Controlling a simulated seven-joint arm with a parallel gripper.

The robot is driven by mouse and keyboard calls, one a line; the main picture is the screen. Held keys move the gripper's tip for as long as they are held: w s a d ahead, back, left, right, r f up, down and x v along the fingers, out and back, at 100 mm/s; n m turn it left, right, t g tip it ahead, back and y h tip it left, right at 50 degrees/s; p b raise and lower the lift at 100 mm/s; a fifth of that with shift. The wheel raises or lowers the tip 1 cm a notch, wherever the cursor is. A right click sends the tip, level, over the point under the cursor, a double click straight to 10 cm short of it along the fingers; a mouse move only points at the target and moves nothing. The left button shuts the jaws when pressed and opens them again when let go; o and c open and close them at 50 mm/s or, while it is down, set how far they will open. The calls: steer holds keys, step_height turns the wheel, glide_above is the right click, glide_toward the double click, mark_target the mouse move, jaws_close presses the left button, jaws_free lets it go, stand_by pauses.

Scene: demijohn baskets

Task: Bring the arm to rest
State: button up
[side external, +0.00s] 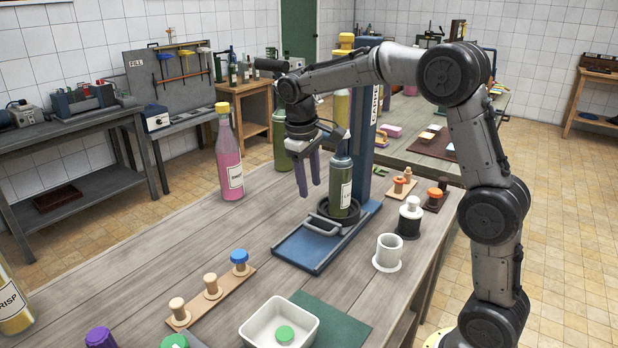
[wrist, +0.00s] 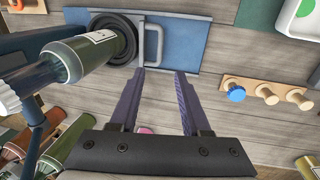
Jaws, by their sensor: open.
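My gripper (side external: 307,176) hangs from the arm above the table, beside a green labelled bottle (side external: 340,187). Its two purple-grey fingers are apart with nothing between them, as the wrist view (wrist: 160,75) also shows. The green bottle stands in a dark round holder with a handle, on a blue base plate (side external: 305,247) below a blue column. In the wrist view the bottle (wrist: 75,57) is left of the fingers, and the handle (wrist: 155,45) lies just beyond the fingertips. I cannot tell from these views whether a finger touches the bottle.
A pink bottle (side external: 229,160) stands behind on the left. A peg rack (side external: 211,294) with a blue cap, a white tray (side external: 279,325) holding a green cap, and a white cup (side external: 388,252) are nearer the front. Bare tabletop lies left of the blue plate.

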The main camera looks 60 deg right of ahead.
steer(key=shift+a+r, duration=0.1)
steer(key=shift+r, duration=0.35)
